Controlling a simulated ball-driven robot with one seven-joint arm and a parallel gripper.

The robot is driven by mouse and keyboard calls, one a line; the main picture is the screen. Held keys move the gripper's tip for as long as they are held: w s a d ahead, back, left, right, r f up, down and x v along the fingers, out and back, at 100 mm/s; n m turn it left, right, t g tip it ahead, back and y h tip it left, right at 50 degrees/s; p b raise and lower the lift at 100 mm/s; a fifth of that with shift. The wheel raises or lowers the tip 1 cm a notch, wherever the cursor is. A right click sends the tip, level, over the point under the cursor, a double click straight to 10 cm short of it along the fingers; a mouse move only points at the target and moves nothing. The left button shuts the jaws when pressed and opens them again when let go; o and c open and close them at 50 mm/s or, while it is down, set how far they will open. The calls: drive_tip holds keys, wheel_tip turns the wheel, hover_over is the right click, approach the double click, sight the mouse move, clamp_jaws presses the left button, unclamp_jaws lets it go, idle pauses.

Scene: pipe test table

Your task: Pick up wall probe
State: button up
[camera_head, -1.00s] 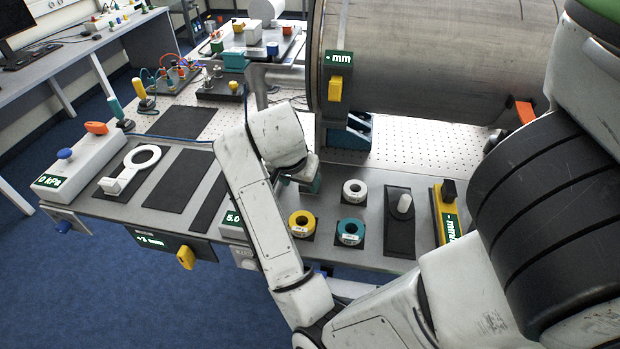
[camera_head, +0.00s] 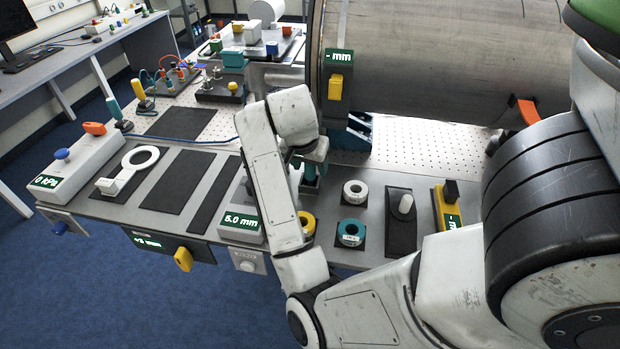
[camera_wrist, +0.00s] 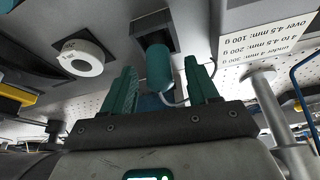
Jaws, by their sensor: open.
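My gripper (camera_wrist: 160,78) has two teal ribbed fingers, spread apart, one on each side of the cylinder with gaps visible. In the head view my gripper (camera_head: 308,172) is low over the bench's front strip, left of the white ring. My arm and gripper mostly hide the probe there, so I cannot tell it from the fingers.
A white ring (camera_head: 354,191), a teal ring (camera_head: 350,232) and a partly hidden yellow ring (camera_head: 306,223) lie close by. A large metal pipe (camera_head: 420,60) stands behind. The 5.0 mm display box (camera_head: 241,222) is left of my forearm. Dark mats (camera_head: 176,181) lie empty.

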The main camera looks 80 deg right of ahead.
drive_tip(key=shift+f, duration=0.15)
drive_tip(key=shift+c, duration=0.3)
clamp_jaws()
